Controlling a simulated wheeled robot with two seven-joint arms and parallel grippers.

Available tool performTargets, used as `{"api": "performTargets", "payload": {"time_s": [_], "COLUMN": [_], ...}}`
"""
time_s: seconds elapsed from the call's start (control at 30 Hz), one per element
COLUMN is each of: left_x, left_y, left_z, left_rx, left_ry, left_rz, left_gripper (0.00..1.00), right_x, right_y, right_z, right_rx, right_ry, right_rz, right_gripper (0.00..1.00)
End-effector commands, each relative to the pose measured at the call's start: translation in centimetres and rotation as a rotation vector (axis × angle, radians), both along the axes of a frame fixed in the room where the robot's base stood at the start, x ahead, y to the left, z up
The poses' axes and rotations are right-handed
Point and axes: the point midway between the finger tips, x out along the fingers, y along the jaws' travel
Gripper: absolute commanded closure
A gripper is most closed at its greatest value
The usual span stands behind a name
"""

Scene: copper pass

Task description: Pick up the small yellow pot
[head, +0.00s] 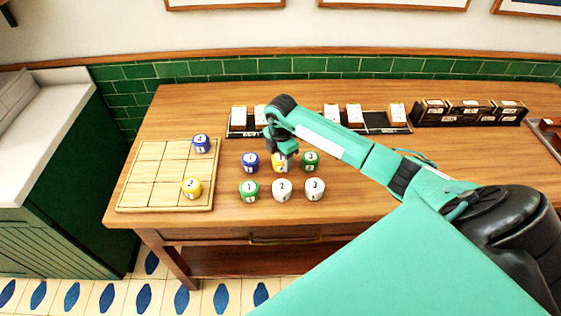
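A small yellow pot (280,166) stands on the table between a blue pot (250,162) and a green pot (310,161). My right gripper (281,154) points down at this yellow pot from above and hides its upper part. I cannot tell whether the fingers touch it or are closed on it. Another yellow pot (191,187) stands on the wooden grid board (143,168) at the left. My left gripper is not in view.
A blue pot (201,143) stands on the board's far right part. In front of the gripper are a green pot (248,191) and two white pots, one in the middle (281,189) and one at right (314,188). Black card racks (375,122) (467,113) stand behind.

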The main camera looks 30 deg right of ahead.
Motion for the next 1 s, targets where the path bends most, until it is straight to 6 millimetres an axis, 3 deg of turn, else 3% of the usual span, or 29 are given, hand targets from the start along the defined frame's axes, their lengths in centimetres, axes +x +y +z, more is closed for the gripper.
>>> {"api": "performTargets", "payload": {"time_s": [0.03, 0.13, 0.43, 0.63, 0.77, 1.0], "left_x": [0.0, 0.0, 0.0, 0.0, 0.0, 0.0], "left_y": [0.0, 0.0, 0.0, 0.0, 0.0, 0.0], "left_z": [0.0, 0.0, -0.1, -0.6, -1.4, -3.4], "left_rx": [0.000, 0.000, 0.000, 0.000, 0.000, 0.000], "left_ry": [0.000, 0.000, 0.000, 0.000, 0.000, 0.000], "left_rz": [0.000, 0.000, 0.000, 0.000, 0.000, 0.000], "left_gripper": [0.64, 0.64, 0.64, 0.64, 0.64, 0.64], "right_x": [0.0, 0.0, 0.1, 0.1, 0.2, 0.2], "right_y": [0.0, 0.0, 0.0, 0.0, -0.1, -0.1], "right_z": [0.0, 0.0, 0.2, 1.8, 4.2, 11.7], "right_rx": [0.000, 0.000, 0.000, -0.001, -0.001, -0.001], "right_ry": [0.000, 0.000, -0.002, -0.004, -0.006, -0.010], "right_rz": [0.000, 0.000, 0.000, 0.001, 0.001, 0.001], "right_gripper": [0.59, 0.77, 0.77, 0.77, 0.77, 0.77]}}
